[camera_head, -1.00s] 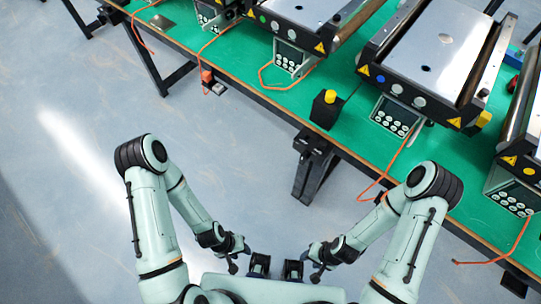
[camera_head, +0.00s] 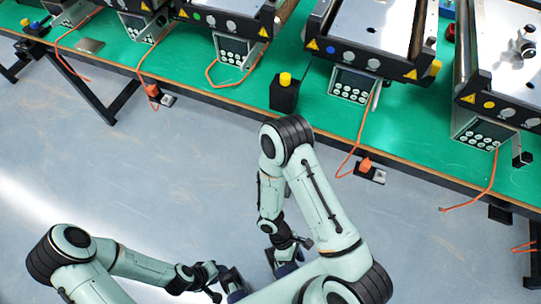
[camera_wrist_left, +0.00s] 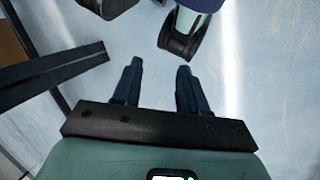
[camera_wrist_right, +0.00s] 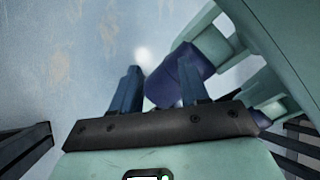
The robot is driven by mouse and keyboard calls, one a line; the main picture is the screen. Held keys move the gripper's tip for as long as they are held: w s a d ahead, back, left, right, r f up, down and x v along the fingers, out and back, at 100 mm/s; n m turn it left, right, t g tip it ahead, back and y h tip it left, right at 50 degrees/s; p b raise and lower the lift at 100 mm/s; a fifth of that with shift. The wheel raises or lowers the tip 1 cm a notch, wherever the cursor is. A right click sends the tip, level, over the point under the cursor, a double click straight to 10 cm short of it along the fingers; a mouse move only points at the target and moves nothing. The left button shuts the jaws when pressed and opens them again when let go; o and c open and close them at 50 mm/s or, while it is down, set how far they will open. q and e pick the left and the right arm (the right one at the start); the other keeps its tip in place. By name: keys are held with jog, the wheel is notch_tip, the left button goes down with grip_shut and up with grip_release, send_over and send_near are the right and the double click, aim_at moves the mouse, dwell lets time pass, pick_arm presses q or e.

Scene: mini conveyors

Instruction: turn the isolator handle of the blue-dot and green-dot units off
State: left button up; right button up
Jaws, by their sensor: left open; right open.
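The blue-dot unit is a conveyor with a blue dot (camera_head: 332,49) on its black front panel, at upper middle right of the head view. The green-dot unit has its green dot (camera_head: 196,17) further left at the top. Pale round discs sit beside each dot; I cannot tell the isolator handles or their positions at this size. My left gripper (camera_head: 215,284) is low in the head view, far from both units; its fingers stand apart and empty in the left wrist view (camera_wrist_left: 160,70). My right gripper (camera_head: 290,248) is also low, open and empty in the right wrist view (camera_wrist_right: 158,68).
A green table (camera_head: 235,88) carries the row of conveyors. A black box with a yellow button (camera_head: 285,79) stands near its front edge. A yellow-dot unit (camera_head: 489,104) is at right. Orange cables hang over the edge. The floor (camera_head: 150,170) before the table is clear.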

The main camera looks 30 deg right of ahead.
jog(key=w+d+r+n+t+h+b, duration=0.2)
jog(key=w+d+n+t+h, duration=0.15)
jog(key=w+n+h, duration=0.2)
jog(key=w+d+r+n+t+h+b, duration=0.1)
jog(key=w+d+r+n+t+h, duration=0.15)
jog(key=w+n+t+h, duration=0.35)
jog(key=w+a+r+n+t+b, duration=0.1)
jog(key=w+a+r+n+t, duration=0.1)
jog(key=w+a+r+t, duration=0.4)
jog(key=w+a+r+n+t+b, duration=0.1)
jog(key=w+a+r+n+t, duration=0.2)
jog(key=w, duration=0.5)
pick_arm(q)
notch_tip(320, 180, down, 6)
jog(key=s+a+n, duration=0.1)
jog(key=shift+s, duration=0.25)
pick_arm(e)
jog(key=w+d+t, duration=0.1)
jog(key=w+d, duration=0.7)
jog(key=d, duration=0.2)
jog(key=shift+d+m, duration=0.35)
jog(key=shift+d, duration=0.05)
jog(key=shift+f+h, duration=0.1)
jog(key=shift+h, duration=0.15)
grip_shut()
